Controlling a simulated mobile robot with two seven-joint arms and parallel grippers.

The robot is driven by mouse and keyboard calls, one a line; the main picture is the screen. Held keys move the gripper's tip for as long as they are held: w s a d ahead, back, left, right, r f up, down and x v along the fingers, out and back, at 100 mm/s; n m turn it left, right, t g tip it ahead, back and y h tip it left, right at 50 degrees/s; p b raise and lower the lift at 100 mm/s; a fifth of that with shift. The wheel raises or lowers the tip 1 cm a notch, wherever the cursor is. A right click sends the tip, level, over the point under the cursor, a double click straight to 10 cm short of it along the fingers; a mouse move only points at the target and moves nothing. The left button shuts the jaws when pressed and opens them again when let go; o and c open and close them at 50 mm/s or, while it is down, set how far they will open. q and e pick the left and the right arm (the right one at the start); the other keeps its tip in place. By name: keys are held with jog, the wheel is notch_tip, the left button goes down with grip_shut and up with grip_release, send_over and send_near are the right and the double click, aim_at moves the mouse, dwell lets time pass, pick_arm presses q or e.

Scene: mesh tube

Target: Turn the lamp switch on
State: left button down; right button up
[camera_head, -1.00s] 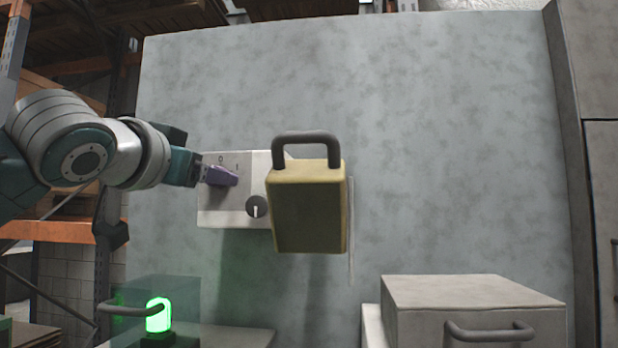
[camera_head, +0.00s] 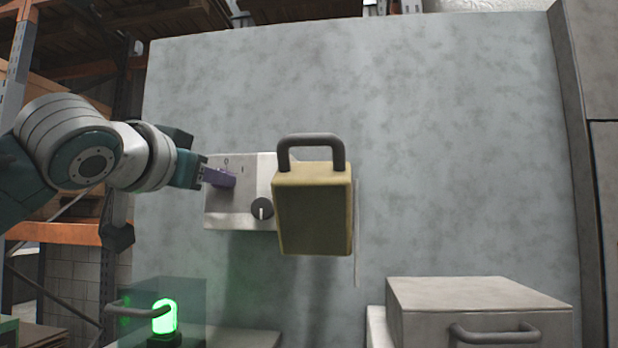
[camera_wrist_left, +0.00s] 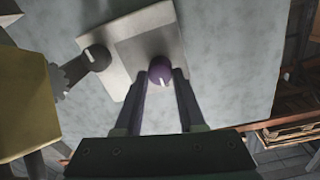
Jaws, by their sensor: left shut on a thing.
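A white switch panel (camera_head: 225,216) is mounted on the grey wall, with markings 0 and I above the left knob. A green lamp (camera_head: 164,318) glows at the lower left. My right gripper is not in view.
A yellow box with a dark handle (camera_head: 313,210) stands in front of the panel's right part, close to the dark knob. A grey drawer box (camera_head: 478,300) is at the lower right. The wall (camera_head: 450,150) right of the yellow box is clear.

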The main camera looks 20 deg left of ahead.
pick_arm(q)
jog(key=shift+m, duration=0.4)
jog(key=shift+d+m+g+p, duration=0.1)
jog(key=shift+m+g+p, duration=0.2)
jog(key=shift+m+p, duration=3.55)
jog(key=m+b, duration=0.3)
jog(key=shift+m, duration=0.25)
jog(key=c, duration=0.5)
grip_release()
jog(key=shift+w, duration=0.1)
